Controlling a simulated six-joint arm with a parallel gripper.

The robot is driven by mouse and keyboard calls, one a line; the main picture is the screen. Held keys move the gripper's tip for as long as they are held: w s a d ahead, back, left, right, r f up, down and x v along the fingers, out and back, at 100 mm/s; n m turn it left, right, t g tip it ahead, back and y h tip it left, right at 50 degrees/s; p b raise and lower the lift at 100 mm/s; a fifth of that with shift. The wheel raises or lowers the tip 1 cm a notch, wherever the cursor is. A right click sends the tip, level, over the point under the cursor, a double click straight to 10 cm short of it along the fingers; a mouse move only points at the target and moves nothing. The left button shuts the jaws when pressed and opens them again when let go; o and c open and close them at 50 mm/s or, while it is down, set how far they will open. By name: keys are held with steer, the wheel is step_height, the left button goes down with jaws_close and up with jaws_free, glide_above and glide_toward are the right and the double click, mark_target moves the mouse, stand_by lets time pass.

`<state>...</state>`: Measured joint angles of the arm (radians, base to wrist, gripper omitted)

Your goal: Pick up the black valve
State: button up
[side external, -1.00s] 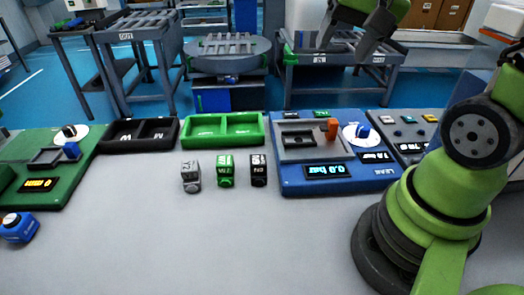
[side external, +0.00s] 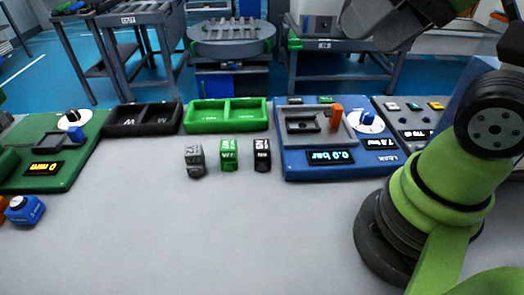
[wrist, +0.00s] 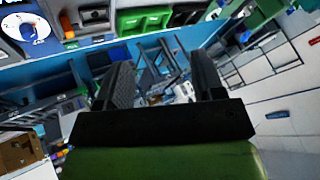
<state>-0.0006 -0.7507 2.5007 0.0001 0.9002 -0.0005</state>
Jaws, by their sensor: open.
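The black valve (side external: 262,155) stands on the grey table, at the right end of a short row. A green valve (side external: 229,155) is beside it, and a grey valve (side external: 195,160) is at the left end. My gripper's two black fingers (wrist: 160,78) are spread apart with nothing between them in the wrist view. In the side view, my arm's end is at the top right, high above the table and well away from the black valve; the fingertips cannot be made out there. I cannot pick out the black valve for sure in the wrist view.
A black tray (side external: 143,131) and a green tray (side external: 187,128) lie behind the row. A blue test panel (side external: 286,172) is to the right and a green panel (side external: 88,173) to the left. A blue part (side external: 25,210) lies at far left. The front table is clear.

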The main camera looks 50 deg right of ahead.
steer(key=shift+o, duration=0.6)
